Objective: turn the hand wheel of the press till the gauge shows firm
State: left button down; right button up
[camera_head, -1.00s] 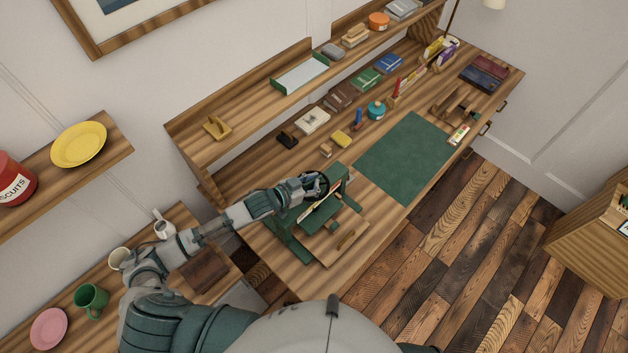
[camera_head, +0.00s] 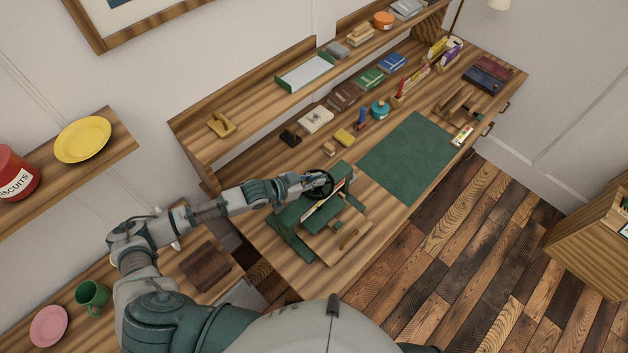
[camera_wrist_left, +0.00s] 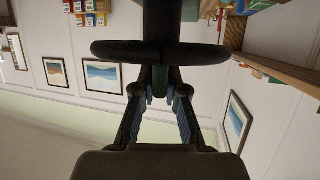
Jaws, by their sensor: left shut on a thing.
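The green press (camera_head: 310,212) stands on the near left part of the wooden desk. Its black hand wheel (camera_head: 320,184) sits on top of the press. My left gripper (camera_head: 312,182) reaches in from the left and is shut at the wheel's rim. In the left wrist view the dark wheel (camera_wrist_left: 110,48) crosses the picture right at the fingertips (camera_wrist_left: 163,85). A pale strip with some red, likely the gauge (camera_head: 325,205), shows on the press front; its reading is too small to tell. My right gripper is not in view.
A green mat (camera_head: 408,157) lies to the right of the press. Small items, among them a yellow block (camera_head: 344,137) and a teal pot (camera_head: 380,109), stand behind it. A shelf (camera_head: 260,105) runs along the back. A wooden board (camera_head: 350,238) lies at the press's front.

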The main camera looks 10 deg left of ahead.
pick_arm(q)
jog(key=shift+f, duration=0.1)
jog(key=c, duration=1.5)
grip_release()
jog(key=shift+o, duration=1.4)
jog(key=shift+w+d, duration=0.1)
jog(key=shift+w+d+f, duration=0.1)
jog(key=shift+w, duration=0.1)
jog(key=v, duration=1.2)
jog(key=shift+w, duration=0.15)
